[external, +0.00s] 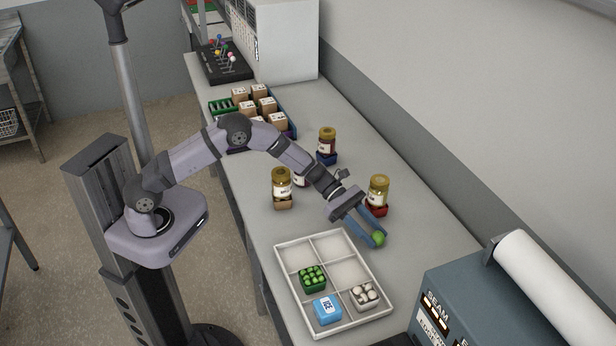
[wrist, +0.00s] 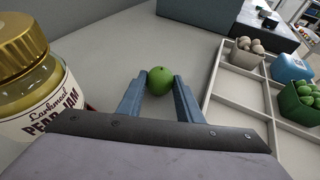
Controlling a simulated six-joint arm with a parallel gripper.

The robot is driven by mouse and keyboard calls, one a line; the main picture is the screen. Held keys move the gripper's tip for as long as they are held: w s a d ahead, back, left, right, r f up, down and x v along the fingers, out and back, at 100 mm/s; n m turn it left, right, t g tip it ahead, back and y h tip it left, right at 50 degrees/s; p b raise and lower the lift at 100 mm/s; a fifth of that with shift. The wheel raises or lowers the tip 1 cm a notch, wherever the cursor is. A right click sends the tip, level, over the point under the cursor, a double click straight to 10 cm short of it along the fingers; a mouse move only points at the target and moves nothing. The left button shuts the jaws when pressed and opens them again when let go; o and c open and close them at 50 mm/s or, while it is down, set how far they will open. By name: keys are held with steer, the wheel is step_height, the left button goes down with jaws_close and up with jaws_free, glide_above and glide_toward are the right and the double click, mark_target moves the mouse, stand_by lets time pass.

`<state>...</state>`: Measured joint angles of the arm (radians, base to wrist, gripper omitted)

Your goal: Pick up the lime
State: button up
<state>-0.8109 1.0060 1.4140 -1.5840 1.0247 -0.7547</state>
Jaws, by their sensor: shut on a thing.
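The lime (external: 378,239) is a small green ball at the tips of my gripper (external: 373,236). In the wrist view the lime (wrist: 160,79) sits between the two blue fingertips (wrist: 160,84), which touch it on both sides. My gripper is shut on it, to the right of the white divided tray. I cannot tell for certain whether the lime is clear of the counter.
A white divided tray (external: 283,262) holds a green box of limes (external: 312,278), a blue ICE box (external: 327,309) and a box of pale round items (external: 364,296). A gold-lidded jam jar (external: 378,192) stands close behind my gripper. A blue-grey machine (external: 455,305) stands at the right.

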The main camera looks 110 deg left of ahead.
step_height(320, 180, up, 10)
steer(key=shift+b, duration=1.05)
